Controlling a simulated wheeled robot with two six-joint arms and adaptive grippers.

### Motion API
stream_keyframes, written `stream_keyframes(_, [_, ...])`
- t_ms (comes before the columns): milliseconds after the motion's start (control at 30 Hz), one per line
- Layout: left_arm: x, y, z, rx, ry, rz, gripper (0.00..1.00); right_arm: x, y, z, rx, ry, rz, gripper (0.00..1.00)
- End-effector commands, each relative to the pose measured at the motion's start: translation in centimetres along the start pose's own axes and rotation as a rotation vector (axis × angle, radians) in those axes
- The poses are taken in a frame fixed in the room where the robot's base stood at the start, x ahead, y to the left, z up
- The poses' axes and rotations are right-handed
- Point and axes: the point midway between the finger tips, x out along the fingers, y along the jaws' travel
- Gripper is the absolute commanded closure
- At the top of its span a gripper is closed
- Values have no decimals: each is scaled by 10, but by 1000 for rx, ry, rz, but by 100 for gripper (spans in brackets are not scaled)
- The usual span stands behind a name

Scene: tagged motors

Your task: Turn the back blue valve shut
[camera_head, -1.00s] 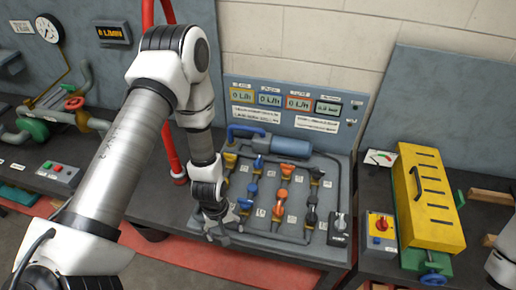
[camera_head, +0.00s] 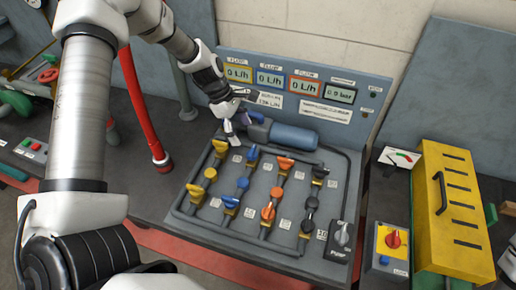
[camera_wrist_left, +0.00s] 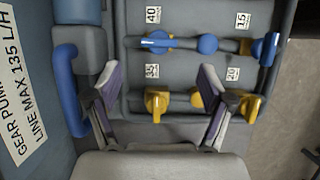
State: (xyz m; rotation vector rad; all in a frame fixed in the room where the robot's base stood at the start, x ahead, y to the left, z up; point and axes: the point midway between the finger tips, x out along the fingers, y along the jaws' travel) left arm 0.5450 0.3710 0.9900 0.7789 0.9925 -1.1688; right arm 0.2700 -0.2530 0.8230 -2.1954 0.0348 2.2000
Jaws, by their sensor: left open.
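The back blue valve (camera_head: 253,154) is on the second pipe of the valve board, near the blue pump. In the left wrist view its handle (camera_wrist_left: 158,42) lies along its pipe, beside the 40 label. My left gripper (camera_head: 236,128) is open and empty above the back left of the board, apart from the blue valve. In the wrist view its fingertips (camera_wrist_left: 157,80) are spread on either side of the back yellow valve (camera_wrist_left: 157,103). The front blue valve (camera_head: 231,202) has its handle across its pipe. My right gripper is out of view.
The blue pump cylinder (camera_head: 293,137) and its hose lie behind the valves. Orange valves (camera_head: 268,213) and black valves (camera_head: 309,203) stand to the right. A display panel (camera_head: 300,85) rises behind. A red post (camera_head: 143,110) stands left; a yellow box (camera_head: 450,210) stands right.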

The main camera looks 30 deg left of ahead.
Motion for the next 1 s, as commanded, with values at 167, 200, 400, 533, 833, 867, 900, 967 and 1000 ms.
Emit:
stream_keyframes(167, [16,0,-2,-1,1,-1,19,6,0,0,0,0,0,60])
stream_keyframes(200, [23,-1,-2,-1,1,-3,19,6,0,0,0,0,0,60])
stream_keyframes(400, [62,-1,-3,0,3,-2,19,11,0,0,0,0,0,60])
stream_keyframes(533, [78,0,-2,0,1,-1,19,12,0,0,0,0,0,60])
stream_keyframes(833, [82,0,-2,1,0,1,26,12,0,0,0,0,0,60])
stream_keyframes(867, [82,0,-2,1,0,1,36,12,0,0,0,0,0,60])
stream_keyframes(900, [82,0,-2,1,0,1,51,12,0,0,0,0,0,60])
stream_keyframes(967, [82,0,-2,0,0,1,72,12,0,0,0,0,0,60])
stream_keyframes(1000, [82,0,-2,0,0,1,79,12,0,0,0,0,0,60])
